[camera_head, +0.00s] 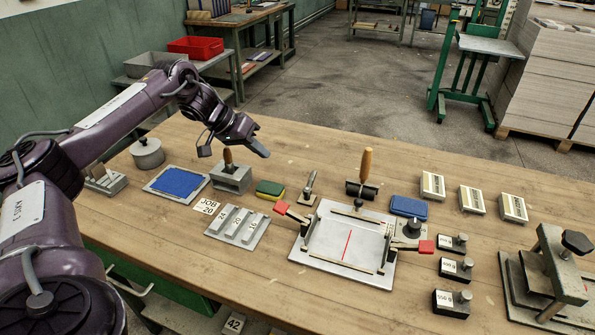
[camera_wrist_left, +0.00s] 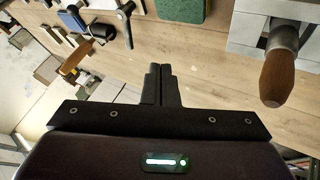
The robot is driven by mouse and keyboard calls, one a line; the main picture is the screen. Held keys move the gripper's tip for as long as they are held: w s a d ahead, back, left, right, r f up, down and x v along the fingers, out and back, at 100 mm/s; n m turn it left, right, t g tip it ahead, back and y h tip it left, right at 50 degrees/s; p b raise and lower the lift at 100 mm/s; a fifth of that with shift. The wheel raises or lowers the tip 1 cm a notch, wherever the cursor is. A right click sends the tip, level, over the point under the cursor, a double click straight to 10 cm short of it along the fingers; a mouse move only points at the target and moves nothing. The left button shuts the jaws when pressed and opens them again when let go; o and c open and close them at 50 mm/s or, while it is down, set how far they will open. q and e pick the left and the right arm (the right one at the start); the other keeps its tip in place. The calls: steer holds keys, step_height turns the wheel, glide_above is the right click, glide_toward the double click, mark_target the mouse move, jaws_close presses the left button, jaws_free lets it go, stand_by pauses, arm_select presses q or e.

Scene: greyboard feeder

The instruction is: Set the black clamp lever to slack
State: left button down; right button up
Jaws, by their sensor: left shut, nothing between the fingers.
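My left gripper (camera_head: 262,150) is shut and empty above the table, behind the grey block with a wooden-handled tool (camera_head: 232,176). In the left wrist view its fingers (camera_wrist_left: 162,84) are together with nothing between them. A small grey metal piece with a dark lever-like top (camera_head: 308,188) stands between the sponge and the roller; it also shows in the left wrist view (camera_wrist_left: 126,12), apart from my fingers. My right gripper is out of view.
The metal plate fixture (camera_head: 310,254) has red-tipped arms at its sides. The roller (camera_head: 366,165) stands behind it. A green-yellow sponge (camera_head: 269,190), blue pad (camera_head: 178,182), lidded pot (camera_head: 147,153) and several labelled weights (camera_head: 456,270) lie around. The table's back strip is clear.

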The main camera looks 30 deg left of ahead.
mark_target(311, 183)
arm_select(q)
steer(key=x, duration=1)
steer(key=shift+r+p, duration=0.1)
steer(key=shift+p, duration=0.25)
steer(key=d, duration=0.1)
steer(key=d+p, duration=0.1)
steer(key=d, duration=0.1)
steer(key=shift+w+r, duration=0.2)
steer(key=shift+w, duration=0.15)
steer(key=shift+d, duration=0.5)
